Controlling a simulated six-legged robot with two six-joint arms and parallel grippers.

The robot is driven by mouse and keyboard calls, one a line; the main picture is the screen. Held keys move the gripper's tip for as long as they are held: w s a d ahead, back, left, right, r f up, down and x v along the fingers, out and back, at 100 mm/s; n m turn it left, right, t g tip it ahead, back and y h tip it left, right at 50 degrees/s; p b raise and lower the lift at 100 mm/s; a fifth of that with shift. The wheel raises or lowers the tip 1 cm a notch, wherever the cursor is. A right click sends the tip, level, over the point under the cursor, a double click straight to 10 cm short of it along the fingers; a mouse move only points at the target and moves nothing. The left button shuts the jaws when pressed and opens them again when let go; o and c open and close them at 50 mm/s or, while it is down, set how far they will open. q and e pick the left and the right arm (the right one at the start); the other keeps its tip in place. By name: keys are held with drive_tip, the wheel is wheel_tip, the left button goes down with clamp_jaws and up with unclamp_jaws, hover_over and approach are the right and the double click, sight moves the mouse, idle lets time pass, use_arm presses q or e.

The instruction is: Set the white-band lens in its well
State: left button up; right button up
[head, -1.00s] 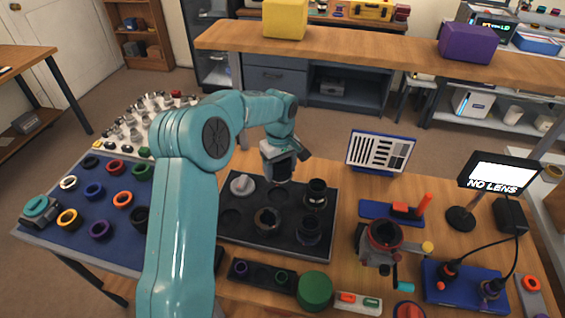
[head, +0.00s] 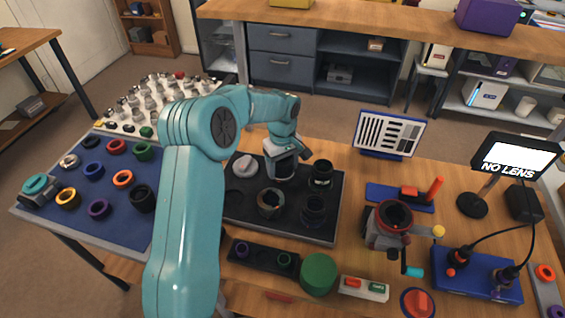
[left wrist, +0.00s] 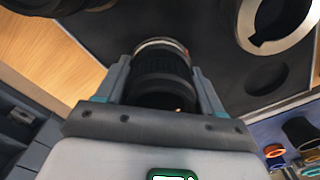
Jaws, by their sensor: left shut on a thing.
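My left gripper (head: 283,166) is shut on a dark lens, low over the back middle of the black tray (head: 296,233). In the left wrist view the held lens (left wrist: 163,72) has a ribbed black barrel and a pale ring at its far end, between the fingers. Whether its base is seated in a well is hidden. An empty well (left wrist: 268,77) shows in the wrist view. My right gripper is not in view.
A pale round piece (head: 245,166) sits at the tray's back left. A blue mat (head: 75,225) with coloured rings lies left. A striped chart (head: 388,136), a clamp device (head: 388,222) and a "NO LENS" screen (head: 515,157) stand right. A green cylinder (head: 319,273) stands in front.

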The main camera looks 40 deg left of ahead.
use_arm(q)
drive_tip(key=shift+f+b, duration=0.45)
drive_tip(key=shift+f, duration=0.2)
idle(0.3)
drive_tip(key=o, duration=1.3)
drive_tip(key=shift+o, duration=0.2)
wheel_tip(320, 180, up, 16)
drive_tip(key=shift+r+p, duration=0.25)
drive_tip(key=shift+p, duration=0.1)
